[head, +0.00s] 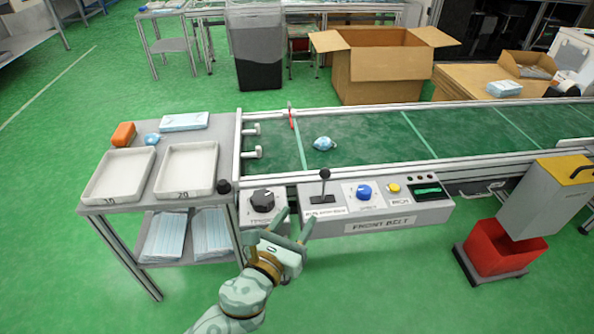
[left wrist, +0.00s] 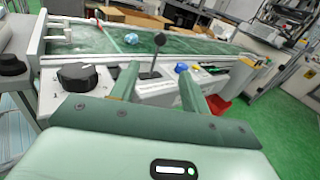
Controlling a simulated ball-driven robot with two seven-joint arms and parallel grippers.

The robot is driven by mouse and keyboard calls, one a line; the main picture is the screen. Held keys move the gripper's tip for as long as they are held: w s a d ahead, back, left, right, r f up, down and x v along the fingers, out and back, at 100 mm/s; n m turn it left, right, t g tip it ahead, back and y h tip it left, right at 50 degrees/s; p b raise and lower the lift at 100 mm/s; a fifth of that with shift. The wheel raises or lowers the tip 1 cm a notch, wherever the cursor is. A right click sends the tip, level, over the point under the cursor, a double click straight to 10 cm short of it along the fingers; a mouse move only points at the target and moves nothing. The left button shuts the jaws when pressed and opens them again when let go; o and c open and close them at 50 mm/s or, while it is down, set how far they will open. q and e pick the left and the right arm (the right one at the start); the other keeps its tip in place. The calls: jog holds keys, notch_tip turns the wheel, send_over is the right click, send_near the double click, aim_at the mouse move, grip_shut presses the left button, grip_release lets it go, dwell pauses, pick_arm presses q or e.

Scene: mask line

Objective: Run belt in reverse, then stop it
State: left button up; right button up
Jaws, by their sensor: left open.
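The belt (head: 375,135) is a green conveyor in a metal frame. Its control box (head: 380,223) is labelled "FRONT BELT". On the box are a black lever (head: 324,184) with a ball knob, a blue knob (head: 364,191), a yellow button (head: 393,188) and a small dark display (head: 427,190). A black rotary knob (head: 263,198) sits on a panel to the left. My left gripper (head: 293,222) is open and empty, in front of the panel, below and left of the lever. In the left wrist view the lever (left wrist: 153,58) stands beyond and between the fingers, apart from them. My right gripper is not in view.
A blue item (head: 323,143) lies on the belt. A side table at left holds two white trays (head: 188,170), mask packs (head: 184,121) and an orange item (head: 123,134). A red bin (head: 497,249) stands at right. Open floor lies in front.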

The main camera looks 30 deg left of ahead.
pick_arm(q)
jog(key=m, duration=0.2)
jog(key=b, duration=0.2)
send_near(323, 179)
jog(key=shift+m, duration=0.4)
jog(key=w, duration=0.5)
jog(key=shift+w, duration=0.3)
jog(key=w+b, duration=0.1)
jog(key=w, duration=0.4)
jog(key=shift+w+r+b, duration=0.1)
jog(key=shift+w+b, duration=0.05)
jog(key=shift+b, duration=0.2)
jog(key=shift+w+r, duration=0.15)
jog(key=shift+w, duration=0.15)
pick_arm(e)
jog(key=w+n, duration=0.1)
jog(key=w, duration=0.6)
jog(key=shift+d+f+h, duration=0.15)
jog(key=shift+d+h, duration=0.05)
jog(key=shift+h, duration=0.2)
pick_arm(q)
grip_shut()
